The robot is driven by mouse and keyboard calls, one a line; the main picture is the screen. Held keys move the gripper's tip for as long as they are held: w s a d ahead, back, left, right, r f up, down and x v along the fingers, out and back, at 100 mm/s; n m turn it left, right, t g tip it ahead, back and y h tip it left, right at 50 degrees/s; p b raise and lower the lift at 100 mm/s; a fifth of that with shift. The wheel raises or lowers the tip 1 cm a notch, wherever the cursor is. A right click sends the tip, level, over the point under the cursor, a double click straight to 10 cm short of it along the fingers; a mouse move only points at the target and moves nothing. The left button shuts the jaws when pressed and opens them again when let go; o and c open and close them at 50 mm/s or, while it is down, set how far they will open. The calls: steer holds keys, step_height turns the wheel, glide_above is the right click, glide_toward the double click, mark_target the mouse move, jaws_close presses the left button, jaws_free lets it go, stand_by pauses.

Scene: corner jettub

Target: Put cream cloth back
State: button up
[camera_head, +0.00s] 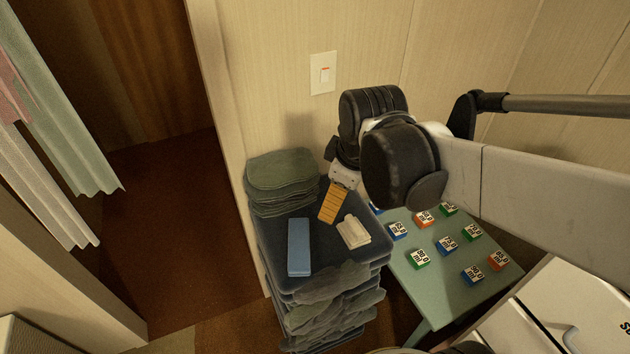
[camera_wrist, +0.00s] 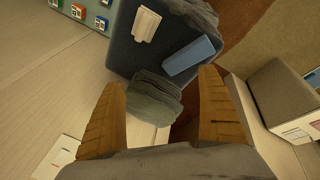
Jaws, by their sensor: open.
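The cream cloth (camera_head: 353,232), a small folded bundle, lies on the dark blue top of a stack of folded fabric (camera_head: 280,262). It also shows in the wrist view (camera_wrist: 146,24) near the top edge, beyond my fingertips. My gripper (camera_head: 332,204) has orange fingers and hangs above the stack, left of and behind the cloth in the head view. In the wrist view (camera_wrist: 162,80) its two fingers are wide apart with nothing held between them. The head view shows the fingers only from one side.
A blue block (camera_head: 299,247) lies left of the cloth, and folded grey-green cloths (camera_head: 281,180) sit at the back left. A green table (camera_head: 437,285) with several coloured labelled blocks stands to the right. A wall with a switch (camera_head: 323,73) is close behind.

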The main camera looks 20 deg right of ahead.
steer(key=s+a+r+m+t, duration=0.2)
steer(key=s+a+m, duration=0.3)
steer(key=m, duration=0.3)
steer(key=shift+s+r+t, duration=0.25)
steer(key=shift+s+t, duration=0.05)
steer(key=shift+t, duration=0.3)
